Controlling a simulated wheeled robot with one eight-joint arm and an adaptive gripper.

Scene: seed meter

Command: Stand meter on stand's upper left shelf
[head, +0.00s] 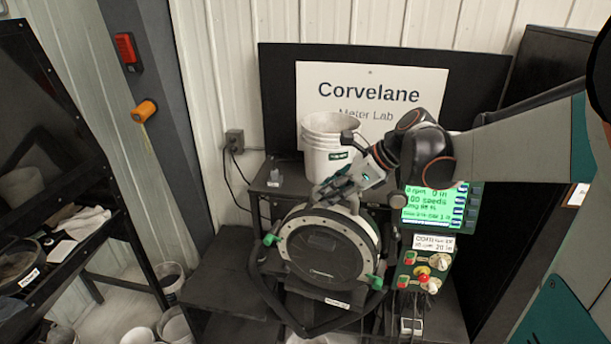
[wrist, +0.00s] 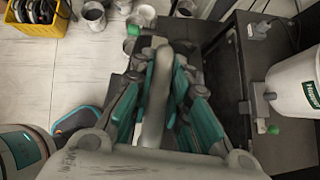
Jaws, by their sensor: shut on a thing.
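The meter (head: 322,258) is a round black disc with a pale grey rim and green knobs at its sides. It is upright, its face toward the head camera. In the wrist view its rim (wrist: 157,90) shows edge-on between the teal fingers. My gripper (head: 342,192) is shut on the top of the rim; it also shows in the wrist view (wrist: 154,108). The black stand (head: 273,187) is behind the meter, with lower left shelves (head: 215,290). The meter hides part of the stand; I cannot tell whether its bottom touches anything.
White buckets (head: 326,160) stand behind my gripper; one shows at right in the wrist view (wrist: 300,88). A green-lit display (head: 430,205) and a button box (head: 422,272) are to the right. A rack (head: 70,235) is at far left. A yellow crate (wrist: 38,18) is on the floor.

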